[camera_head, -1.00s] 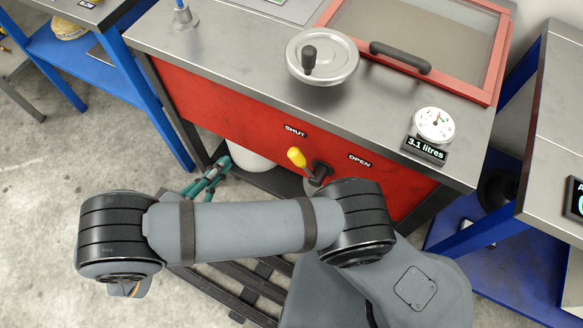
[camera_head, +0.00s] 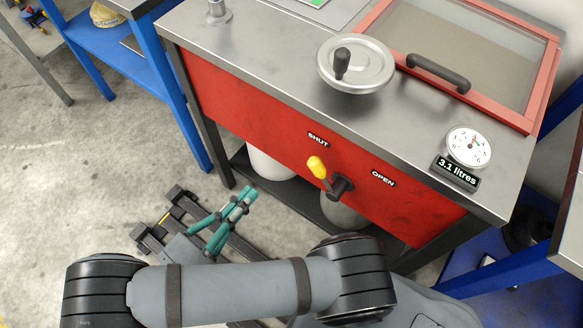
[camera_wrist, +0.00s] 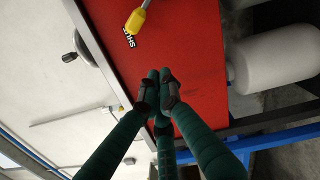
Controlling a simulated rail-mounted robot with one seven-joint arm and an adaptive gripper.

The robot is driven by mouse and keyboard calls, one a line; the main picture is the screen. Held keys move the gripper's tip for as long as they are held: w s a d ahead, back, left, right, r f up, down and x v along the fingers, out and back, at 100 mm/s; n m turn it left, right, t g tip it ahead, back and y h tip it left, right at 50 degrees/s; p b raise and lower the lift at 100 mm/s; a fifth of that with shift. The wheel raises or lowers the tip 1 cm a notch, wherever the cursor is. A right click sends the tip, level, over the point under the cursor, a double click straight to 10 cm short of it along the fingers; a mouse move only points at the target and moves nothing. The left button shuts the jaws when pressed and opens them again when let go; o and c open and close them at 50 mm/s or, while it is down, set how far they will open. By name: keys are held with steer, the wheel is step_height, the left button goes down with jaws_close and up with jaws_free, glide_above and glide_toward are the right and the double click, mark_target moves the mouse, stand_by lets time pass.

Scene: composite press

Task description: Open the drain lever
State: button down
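The drain lever has a yellow handle (camera_head: 317,167) on a dark pivot (camera_head: 341,187) on the red front panel. It tilts up and left, toward the SHUT label (camera_head: 318,139); the OPEN label (camera_head: 383,179) is to the right. My gripper (camera_head: 247,193) has green fingers, left of and below the lever, apart from it. In the wrist view my gripper (camera_wrist: 158,78) has its dark-padded fingertips close together, nothing visible between them, in front of the red panel. The yellow handle (camera_wrist: 135,20) shows there at the top edge, beside the SHUT label (camera_wrist: 130,40).
Above the panel is a metal top (camera_head: 270,60) with a handwheel (camera_head: 355,65), a red-framed lid (camera_head: 545,85) and a gauge (camera_head: 468,147) reading 3.1 litres. White containers (camera_head: 268,163) stand beneath. A blue-legged bench (camera_head: 180,90) stands left. The floor (camera_head: 90,170) at left is clear.

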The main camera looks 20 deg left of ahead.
mark_target(326, 175)
steer(key=w+d+r+b, duration=0.1)
steer(key=w+d+b, duration=0.1)
steer(key=w+d, duration=0.4)
steer(key=shift+w+r, duration=0.35)
steer(key=shift+w, duration=0.95)
steer(key=shift+a+r, duration=0.1)
